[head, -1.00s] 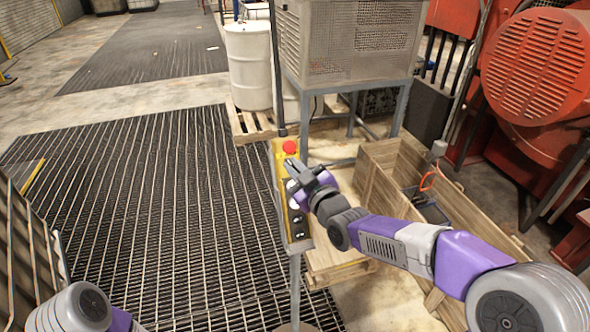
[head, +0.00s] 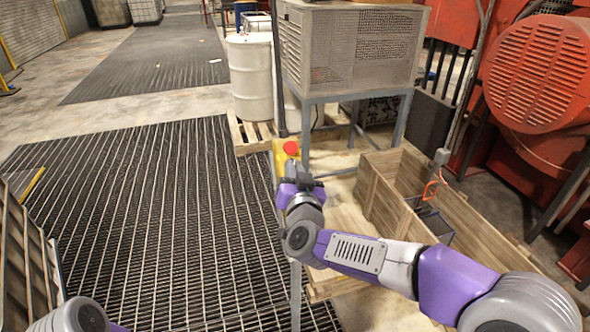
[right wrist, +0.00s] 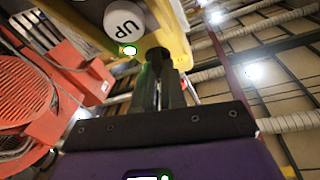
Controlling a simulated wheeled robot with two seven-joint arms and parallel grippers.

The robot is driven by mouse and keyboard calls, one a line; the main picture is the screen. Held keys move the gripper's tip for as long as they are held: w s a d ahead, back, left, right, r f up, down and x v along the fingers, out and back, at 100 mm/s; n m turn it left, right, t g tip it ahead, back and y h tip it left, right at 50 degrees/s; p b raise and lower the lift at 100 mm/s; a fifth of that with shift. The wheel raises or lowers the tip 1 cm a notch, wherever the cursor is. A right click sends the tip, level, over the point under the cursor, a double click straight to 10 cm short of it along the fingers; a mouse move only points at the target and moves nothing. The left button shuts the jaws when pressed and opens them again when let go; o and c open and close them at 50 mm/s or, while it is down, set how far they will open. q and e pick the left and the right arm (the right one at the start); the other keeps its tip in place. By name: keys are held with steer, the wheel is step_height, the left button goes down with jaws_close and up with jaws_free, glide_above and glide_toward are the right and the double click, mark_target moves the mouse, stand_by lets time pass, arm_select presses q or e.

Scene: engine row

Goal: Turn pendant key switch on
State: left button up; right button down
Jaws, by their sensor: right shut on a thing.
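The yellow pendant box (head: 281,160) hangs upright left of centre in the head view, with a red mushroom button (head: 291,148) at its top. My right gripper (head: 297,172) is in front of it and hides most of its face. In the right wrist view the yellow pendant (right wrist: 180,42) shows a white UP button (right wrist: 124,19) and a small green-lit spot (right wrist: 128,50). The right gripper's fingers (right wrist: 158,72) are shut on a small dark part at the pendant's face, apparently the key switch, mostly hidden between them. My left gripper is out of view.
A wooden crate (head: 378,214) with a dark box and orange cord stands right of the pendant. A grey vented cabinet (head: 350,45) on legs and a white drum (head: 250,80) are behind. Red machinery (head: 538,70) fills the right. Grating floor (head: 140,220) lies open at left.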

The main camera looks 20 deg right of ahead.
steer(key=shift+m+g+h+p, duration=0.3)
steer(key=shift+m+h, duration=0.4)
steer(key=shift+m, duration=0.9)
steer(key=c, duration=1.2)
jaws_free()
steer(key=s+a, duration=0.1)
steer(key=s, duration=0.6)
steer(key=shift+s+a, duration=0.15)
steer(key=shift+a, duration=0.2)
